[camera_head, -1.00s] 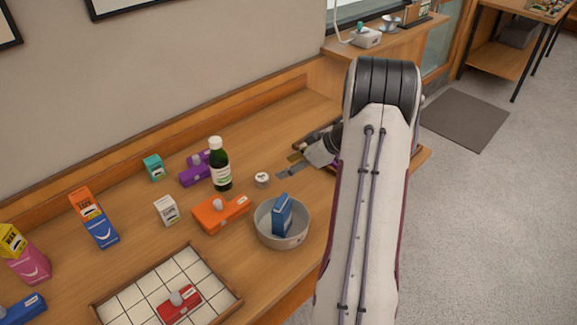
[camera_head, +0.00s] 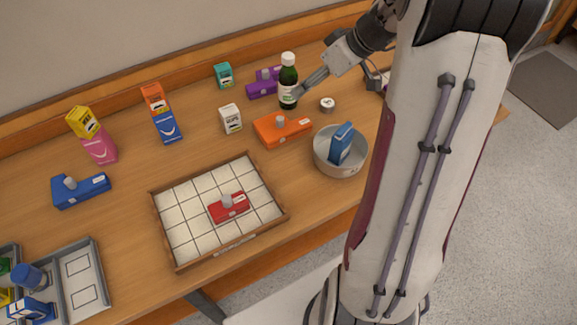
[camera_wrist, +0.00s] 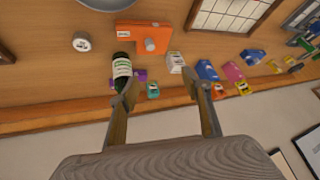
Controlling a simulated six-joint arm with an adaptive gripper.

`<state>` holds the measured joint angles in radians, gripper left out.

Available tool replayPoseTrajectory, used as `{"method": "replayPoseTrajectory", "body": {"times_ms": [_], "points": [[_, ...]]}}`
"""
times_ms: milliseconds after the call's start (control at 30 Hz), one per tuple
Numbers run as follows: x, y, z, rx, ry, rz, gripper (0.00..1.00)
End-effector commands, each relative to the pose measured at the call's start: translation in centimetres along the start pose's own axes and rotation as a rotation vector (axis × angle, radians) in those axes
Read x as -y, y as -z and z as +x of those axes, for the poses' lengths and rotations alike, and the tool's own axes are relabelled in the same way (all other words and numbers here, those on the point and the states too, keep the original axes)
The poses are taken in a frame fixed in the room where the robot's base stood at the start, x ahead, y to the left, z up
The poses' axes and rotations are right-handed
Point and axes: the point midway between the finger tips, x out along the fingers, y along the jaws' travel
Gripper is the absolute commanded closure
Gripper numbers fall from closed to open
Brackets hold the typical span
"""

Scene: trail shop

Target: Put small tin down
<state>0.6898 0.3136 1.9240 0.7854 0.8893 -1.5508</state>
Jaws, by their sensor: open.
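The small tin (camera_head: 327,105) is a low, round, white-topped tin standing on the wooden table, just right of the dark green bottle (camera_head: 288,84). In the wrist view the tin (camera_wrist: 81,43) shows at the upper left, well away from the fingers. My gripper (camera_head: 305,90) is open, with its fingers close to the right side of the bottle in the head view. In the wrist view the gripper (camera_wrist: 160,93) has its fingers spread with nothing held between them, and the bottle (camera_wrist: 122,70) shows beyond the left fingertip. I cannot tell whether a finger touches the bottle.
A grey bowl (camera_head: 322,160) holds a blue box (camera_head: 341,143). An orange block with a knob (camera_head: 283,130) lies beside it. A tiled tray (camera_head: 170,221) holds a red block (camera_head: 229,208). Small boxes stand along the back.

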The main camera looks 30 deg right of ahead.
Motion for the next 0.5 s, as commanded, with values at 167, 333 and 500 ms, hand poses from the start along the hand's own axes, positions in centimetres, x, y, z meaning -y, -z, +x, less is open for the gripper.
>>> {"method": "replayPoseTrajectory", "body": {"times_ms": [167,333,500], "points": [[4.9,1.1,-1.5,0.046,-0.002,0.016,0.52],[9.1,1.4,-2.8,0.087,-0.015,0.037,0.52],[12.9,1.1,-4.2,0.122,-0.037,0.059,0.52]]}}
